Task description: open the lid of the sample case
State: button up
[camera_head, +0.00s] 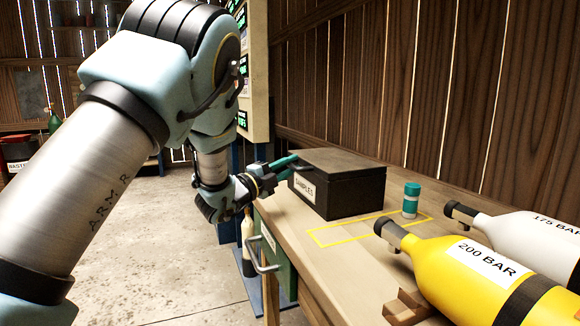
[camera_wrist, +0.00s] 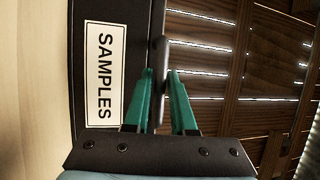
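The sample case (camera_head: 352,196) is a dark box with a white "SAMPLES" label, standing on the workbench. Its lid (camera_head: 338,160) is down. In the wrist view the label (camera_wrist: 106,75) is at the left and a dark handle (camera_wrist: 163,55) sticks out from the lid's front edge. My gripper (camera_head: 296,163) is at the lid's front edge, at the left of the case in the head view. In the wrist view its green fingers (camera_wrist: 162,82) stand close on both sides of the handle and appear shut on it.
On the wooden workbench (camera_head: 285,208) are a teal-capped cylinder (camera_head: 411,200), a yellow outlined rectangle (camera_head: 345,238), a yellow 200 BAR bottle (camera_head: 465,262) and a white 175 BAR bottle (camera_head: 525,232). A plank wall (camera_head: 400,80) stands behind. A green drawer (camera_head: 276,255) is under the bench.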

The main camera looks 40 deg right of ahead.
grip_shut()
dwell(1.0)
